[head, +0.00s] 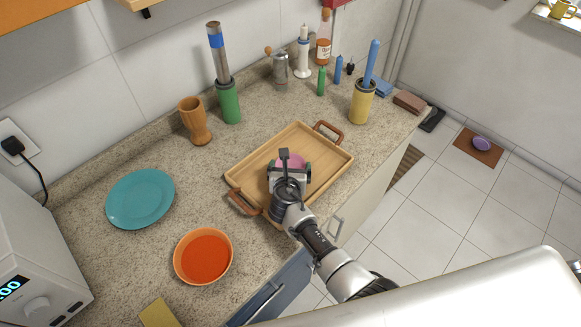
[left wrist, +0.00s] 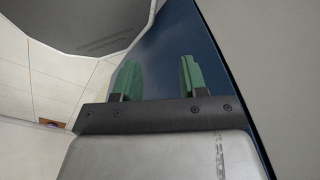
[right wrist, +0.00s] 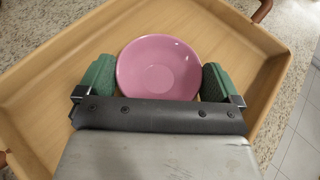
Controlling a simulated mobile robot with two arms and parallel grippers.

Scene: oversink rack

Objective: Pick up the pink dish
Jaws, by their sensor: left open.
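The pink dish (right wrist: 158,65) is a shallow round bowl in the wooden tray (right wrist: 62,58). In the head view the dish (head: 296,159) shows only partly, behind my right gripper (head: 288,176), which is over the tray (head: 246,167). In the right wrist view the green fingers of my right gripper (right wrist: 158,72) are wide apart, one on each side of the dish. I cannot tell whether they touch its rim. My left gripper (left wrist: 158,76) is open and empty in front of a dark blue surface. It is not seen in the head view.
A teal plate (head: 141,198) and an orange bowl (head: 204,257) are left of the tray. A wooden cup (head: 195,121), a green holder (head: 229,103) and a yellow holder (head: 361,103) stand behind it. The tray's handles (head: 329,130) stick out at its ends.

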